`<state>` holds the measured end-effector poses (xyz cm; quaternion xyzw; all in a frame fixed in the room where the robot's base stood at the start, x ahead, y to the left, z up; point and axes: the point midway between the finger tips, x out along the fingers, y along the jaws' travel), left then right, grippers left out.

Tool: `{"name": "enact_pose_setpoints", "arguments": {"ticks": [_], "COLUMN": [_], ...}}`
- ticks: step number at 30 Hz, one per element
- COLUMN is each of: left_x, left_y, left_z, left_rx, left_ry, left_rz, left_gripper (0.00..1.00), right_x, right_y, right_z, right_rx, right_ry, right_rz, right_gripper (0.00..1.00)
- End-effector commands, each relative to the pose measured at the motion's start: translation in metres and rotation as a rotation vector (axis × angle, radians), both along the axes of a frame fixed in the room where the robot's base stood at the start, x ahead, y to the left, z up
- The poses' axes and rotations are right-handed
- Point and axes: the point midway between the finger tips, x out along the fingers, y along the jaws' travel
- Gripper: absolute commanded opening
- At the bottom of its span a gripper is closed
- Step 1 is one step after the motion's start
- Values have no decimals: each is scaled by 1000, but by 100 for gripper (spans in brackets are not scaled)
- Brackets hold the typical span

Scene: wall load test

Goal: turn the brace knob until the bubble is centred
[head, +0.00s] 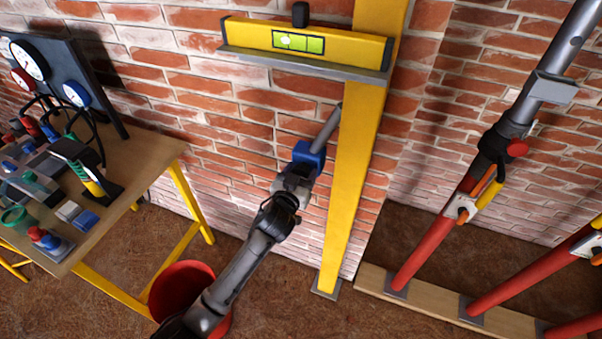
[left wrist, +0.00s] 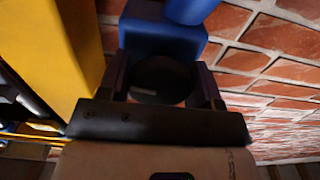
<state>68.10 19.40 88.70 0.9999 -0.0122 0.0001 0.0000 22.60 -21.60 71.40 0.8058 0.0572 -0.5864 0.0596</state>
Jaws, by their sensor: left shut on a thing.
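A yellow spirit level (head: 345,46) lies on a grey ledge against the yellow post (head: 357,150) at the top of the head view. In its green vial (head: 298,41) the pale bubble sits left of the middle. The blue brace body (head: 309,154) with its grey rod (head: 328,127) stands beside the post, low on its left. My left gripper (head: 296,180) is at the brace's lower end. In the left wrist view, its fingers (left wrist: 163,88) are shut on the dark round brace knob (left wrist: 160,74), under the blue body (left wrist: 163,40). The right gripper is out of view.
A workbench (head: 150,158) with gauges and tools stands at the left. A red bucket (head: 180,287) is on the floor behind my left arm. Red and grey props (head: 440,225) lean at the right on a wooden board (head: 425,313). A brick wall (head: 230,130) is close behind.

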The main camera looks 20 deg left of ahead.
Motion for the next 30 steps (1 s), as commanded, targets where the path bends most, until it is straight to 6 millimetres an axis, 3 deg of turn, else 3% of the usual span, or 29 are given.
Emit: {"name": "enact_pose_setpoints", "arguments": {"ticks": [3, 11, 30], "left_x": [0, 0, 0], "left_y": [0, 0, 1], "left_z": [0, 2, 2], "left_rx": [0, 49, 498], "left_ry": [0, 0, -10], "left_rz": [0, 0, 0], "left_gripper": [35, 35, 35], "right_x": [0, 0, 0], "right_y": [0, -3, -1], "right_z": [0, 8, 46], "right_rx": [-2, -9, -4], "right_ry": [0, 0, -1], "right_rz": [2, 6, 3], "right_gripper": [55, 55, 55]}}
